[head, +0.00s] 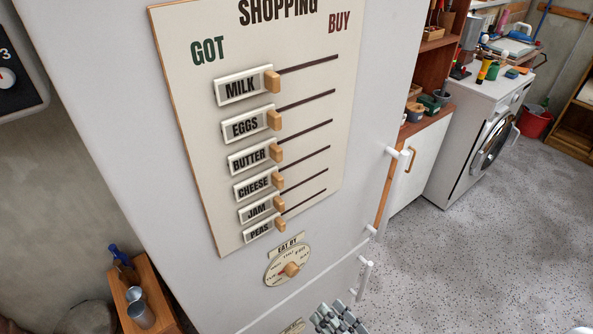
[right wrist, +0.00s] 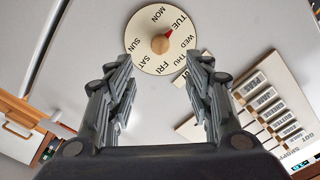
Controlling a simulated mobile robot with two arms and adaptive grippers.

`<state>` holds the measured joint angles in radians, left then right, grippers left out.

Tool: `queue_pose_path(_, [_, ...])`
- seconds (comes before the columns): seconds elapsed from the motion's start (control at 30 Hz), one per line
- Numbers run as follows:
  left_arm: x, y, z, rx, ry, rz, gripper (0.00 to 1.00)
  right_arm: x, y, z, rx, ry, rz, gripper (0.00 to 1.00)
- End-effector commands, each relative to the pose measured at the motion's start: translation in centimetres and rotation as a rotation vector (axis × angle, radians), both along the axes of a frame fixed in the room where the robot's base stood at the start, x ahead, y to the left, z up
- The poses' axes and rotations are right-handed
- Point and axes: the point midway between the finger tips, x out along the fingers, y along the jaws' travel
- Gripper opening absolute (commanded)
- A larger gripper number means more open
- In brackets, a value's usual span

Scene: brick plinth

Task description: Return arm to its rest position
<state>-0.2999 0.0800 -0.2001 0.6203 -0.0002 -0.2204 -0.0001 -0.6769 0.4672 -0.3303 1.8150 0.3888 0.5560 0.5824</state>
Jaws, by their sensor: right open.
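My right gripper (head: 340,318) shows at the bottom edge of the head view, below the EAT BY dial (head: 288,265) on the white fridge-like panel. In the right wrist view the two grey fingers (right wrist: 160,66) are spread wide with nothing between them. The dial also shows there (right wrist: 153,60), ahead of the fingertips, with its wooden knob (right wrist: 160,44) apart from them. Its red pointer is turned towards TUE. My left gripper is not in view.
The shopping board (head: 190,95) hangs above the dial, its several sliders at the GOT side. White handles (head: 363,275) stick out from the panel's right edge. A wooden stand with metal cups (head: 140,312) is lower left. A washing machine (head: 475,130) and open speckled floor lie right.

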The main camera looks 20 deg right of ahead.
Motion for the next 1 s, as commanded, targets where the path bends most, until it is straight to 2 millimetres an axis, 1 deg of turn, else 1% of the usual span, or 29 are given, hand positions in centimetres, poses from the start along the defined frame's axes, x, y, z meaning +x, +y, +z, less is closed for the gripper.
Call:
queue_pose_path(0.07, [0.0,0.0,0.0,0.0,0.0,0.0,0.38,0.0,0.0,-0.1,-0.001,0.001,0.0,0.48])
queue_pose_path(0.13, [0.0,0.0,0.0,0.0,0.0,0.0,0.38,0.0,-0.1,-0.8,-0.017,0.013,-0.002,0.48])
queue_pose_path(0.17, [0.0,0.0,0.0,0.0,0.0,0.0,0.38,0.1,-0.2,-1.5,-0.033,0.023,-0.004,0.48])
queue_pose_path(0.23, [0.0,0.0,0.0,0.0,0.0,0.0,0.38,0.1,-0.7,-4.0,-0.093,0.064,-0.01,0.48])
queue_pose_path(0.27, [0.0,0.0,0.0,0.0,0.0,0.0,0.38,0.1,-1.0,-5.6,-0.127,0.09,-0.012,0.48])
queue_pose_path(0.37, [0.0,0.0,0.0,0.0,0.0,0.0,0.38,-0.6,-2.3,-12.1,-0.277,0.206,-0.015,0.48])
queue_pose_path(0.4, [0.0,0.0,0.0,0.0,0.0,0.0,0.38,-1.2,-3.0,-15.1,-0.344,0.262,-0.012,0.48])
queue_pose_path(0.47, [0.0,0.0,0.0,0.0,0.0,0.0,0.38,-2.3,-3.9,-19.3,-0.44,0.351,-0.001,0.48])
queue_pose_path(0.5, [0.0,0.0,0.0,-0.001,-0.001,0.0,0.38,-3.3,-4.5,-22.1,-0.502,0.412,0.011,0.48])
queue_pose_path(0.57, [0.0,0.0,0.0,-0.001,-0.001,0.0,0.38,-5.1,-5.3,-26.0,-0.588,0.505,0.036,0.48])
queue_pose_path(0.6, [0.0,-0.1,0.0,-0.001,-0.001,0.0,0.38,-6.5,-5.8,-28.4,-0.641,0.567,0.057,0.48])
queue_pose_path(0.67, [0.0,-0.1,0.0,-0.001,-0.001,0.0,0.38,-8.8,-6.3,-31.8,-0.715,0.663,0.094,0.48])
queue_pose_path(0.7, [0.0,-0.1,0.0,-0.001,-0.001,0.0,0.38,-10.6,-6.5,-33.8,-0.761,0.728,0.125,0.48])
queue_pose_path(0.77, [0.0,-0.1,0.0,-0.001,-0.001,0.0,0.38,-13.4,-6.7,-36.6,-0.824,0.82,0.178,0.48])
queue_pose_path(0.8, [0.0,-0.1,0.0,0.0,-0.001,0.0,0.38,-15.2,-6.8,-38.1,-0.86,0.879,0.216,0.48])
queue_pose_path(0.83, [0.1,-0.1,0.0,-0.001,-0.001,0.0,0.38,-16.6,-6.8,-39.1,-0.883,0.92,0.245,0.48])
queue_pose_path(0.9, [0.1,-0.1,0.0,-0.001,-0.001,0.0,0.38,-19.6,-6.6,-40.9,-0.93,1.004,0.311,0.48])
queue_pose_path(1.0, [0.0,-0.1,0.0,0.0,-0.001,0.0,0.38,-23.0,-6.3,-42.4,-0.973,1.092,0.392,0.48])
